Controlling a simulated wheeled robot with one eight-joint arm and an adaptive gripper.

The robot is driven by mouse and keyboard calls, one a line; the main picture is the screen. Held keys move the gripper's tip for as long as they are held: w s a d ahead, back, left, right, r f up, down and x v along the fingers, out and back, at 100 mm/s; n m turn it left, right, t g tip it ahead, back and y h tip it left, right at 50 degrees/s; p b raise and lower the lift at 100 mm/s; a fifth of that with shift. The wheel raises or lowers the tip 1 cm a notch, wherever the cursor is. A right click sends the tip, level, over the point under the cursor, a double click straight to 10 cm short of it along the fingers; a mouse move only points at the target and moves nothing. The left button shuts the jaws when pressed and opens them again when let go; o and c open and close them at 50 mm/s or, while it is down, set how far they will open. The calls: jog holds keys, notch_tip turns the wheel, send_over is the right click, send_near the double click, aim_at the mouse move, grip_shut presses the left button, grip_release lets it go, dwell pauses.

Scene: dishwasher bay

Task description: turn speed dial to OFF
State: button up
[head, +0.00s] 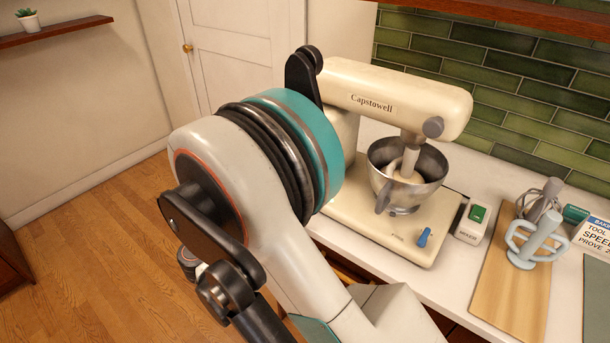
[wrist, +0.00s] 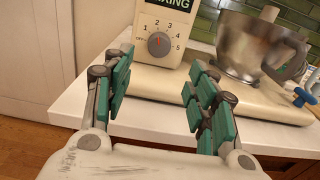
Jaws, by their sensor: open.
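The speed dial (wrist: 159,44) is a round grey knob on the cream front of the stand mixer. Its red mark points roughly up, towards the 3. Numbers run around it, with small lettering at its left that looks like OFF. The mixer (head: 395,97) stands on the white counter; in the head view my arm hides its dial. My gripper (wrist: 160,65) is open and empty, its teal-padded fingers spread in front of the dial, one each side in the picture, apart from the knob as far as I can tell.
A metal bowl (head: 408,173) hangs under the mixer head. A blue lever (head: 424,237) is on the mixer base. A white box with a green switch (head: 474,219), a wooden board (head: 511,290) with beaters, and a sign (head: 596,238) lie to the right. The counter edge (wrist: 80,104) is below the gripper.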

jog(key=b+x, duration=0.2)
jog(key=x, duration=0.9)
jog(key=c, duration=1)
